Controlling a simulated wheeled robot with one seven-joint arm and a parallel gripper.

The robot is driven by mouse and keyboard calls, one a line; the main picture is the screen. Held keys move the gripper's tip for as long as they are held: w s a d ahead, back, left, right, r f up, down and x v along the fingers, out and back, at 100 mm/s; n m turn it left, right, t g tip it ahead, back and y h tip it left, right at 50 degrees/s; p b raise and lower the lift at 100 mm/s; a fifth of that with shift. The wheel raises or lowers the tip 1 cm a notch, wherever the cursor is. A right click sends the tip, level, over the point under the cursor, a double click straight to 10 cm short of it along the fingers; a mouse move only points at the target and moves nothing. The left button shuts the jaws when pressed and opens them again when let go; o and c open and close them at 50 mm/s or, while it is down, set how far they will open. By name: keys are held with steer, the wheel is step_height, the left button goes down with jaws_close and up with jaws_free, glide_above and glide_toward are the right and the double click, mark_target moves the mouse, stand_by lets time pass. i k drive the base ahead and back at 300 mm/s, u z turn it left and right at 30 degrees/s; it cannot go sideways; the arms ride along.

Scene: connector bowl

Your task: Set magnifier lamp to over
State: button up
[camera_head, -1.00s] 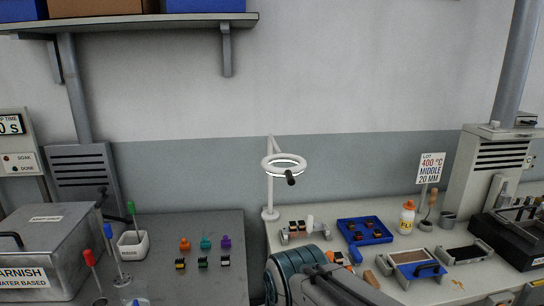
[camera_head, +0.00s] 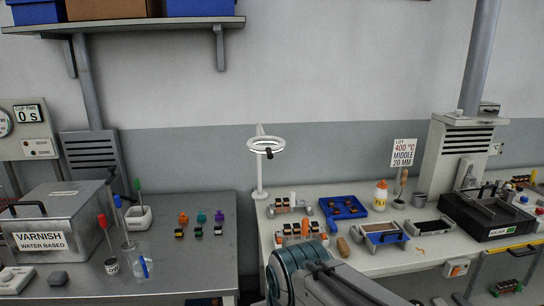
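The magnifier lamp (camera_head: 252,145) is a white ring head with a short dark handle (camera_head: 270,154) at its front. It stands on a white post (camera_head: 260,176) at the back left corner of the right bench. The ring hangs at the top of the post, above the bench's left edge. My arm shows at the bottom centre, well in front of and below the lamp. My gripper itself is not in the picture, so its state is hidden.
The left bench (camera_head: 192,262) holds the varnish box (camera_head: 62,243). A gap separates the benches.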

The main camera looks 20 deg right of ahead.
mark_target(269, 151)
steer(key=z, duration=0.35)
steer(key=i, duration=1.05)
steer(key=z, duration=0.05)
